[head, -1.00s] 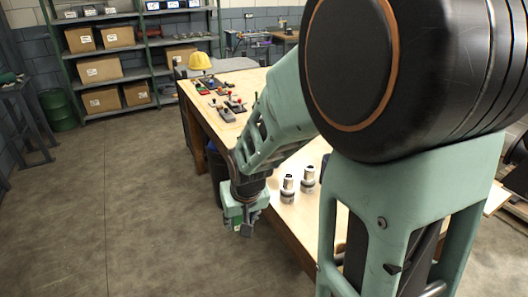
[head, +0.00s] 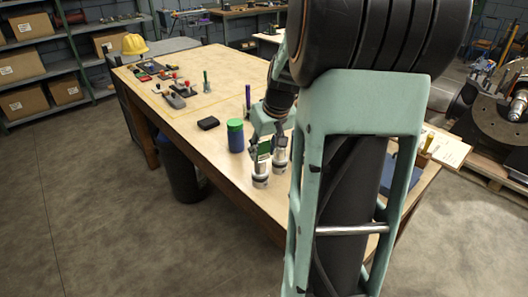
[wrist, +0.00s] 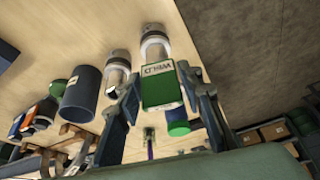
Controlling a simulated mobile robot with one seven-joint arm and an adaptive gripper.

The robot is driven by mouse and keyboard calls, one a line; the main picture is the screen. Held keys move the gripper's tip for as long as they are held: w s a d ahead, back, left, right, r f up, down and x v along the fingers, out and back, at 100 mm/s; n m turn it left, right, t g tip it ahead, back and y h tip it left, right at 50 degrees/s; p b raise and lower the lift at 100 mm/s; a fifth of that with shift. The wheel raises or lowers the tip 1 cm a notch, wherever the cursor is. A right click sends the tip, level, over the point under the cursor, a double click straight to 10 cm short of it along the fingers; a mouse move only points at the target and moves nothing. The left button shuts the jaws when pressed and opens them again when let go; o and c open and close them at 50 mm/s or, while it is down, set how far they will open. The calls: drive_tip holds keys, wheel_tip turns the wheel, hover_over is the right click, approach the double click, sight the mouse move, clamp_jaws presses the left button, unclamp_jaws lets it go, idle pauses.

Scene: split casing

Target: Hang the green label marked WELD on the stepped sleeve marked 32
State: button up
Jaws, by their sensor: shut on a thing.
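The green label (wrist: 162,91) shows its word WELD on a white strip in the wrist view. My gripper (wrist: 160,84) is shut on the label, with one finger at each side. In the head view the label (head: 264,148) is small beneath my gripper (head: 263,143), close to two stepped metal sleeves. The nearer sleeve (head: 260,174) and the farther sleeve (head: 281,153) stand upright on the table. Both sleeves also show in the wrist view, one beyond the label (wrist: 155,45) and one to its left (wrist: 117,74). I cannot read the number on either, nor tell whether the label touches one.
A blue jar with a green lid (head: 236,136) stands left of the sleeves on the wooden table (head: 210,150). A black box (head: 208,123) and a purple upright piece (head: 248,97) are farther back. The table's front edge runs close to the nearer sleeve.

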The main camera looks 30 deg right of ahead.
sight(265, 158)
drive_tip(key=shift+d, duration=0.3)
drive_tip(key=shift+f+b, duration=1.3)
drive_tip(key=shift+f, duration=0.65)
drive_tip(key=shift+f+b, duration=0.2)
drive_tip(key=shift+b, duration=0.2)
drive_tip(key=shift+f+b, duration=0.95)
drive_tip(key=shift+f, duration=0.2)
drive_tip(key=shift+f+b, duration=0.3)
drive_tip(key=shift+f, duration=0.05)
drive_tip(key=shift+f+b, duration=0.55)
drive_tip(key=shift+f, duration=0.25)
clamp_jaws()
drive_tip(key=shift+s+f, duration=0.1)
drive_tip(key=shift+f, duration=0.05)
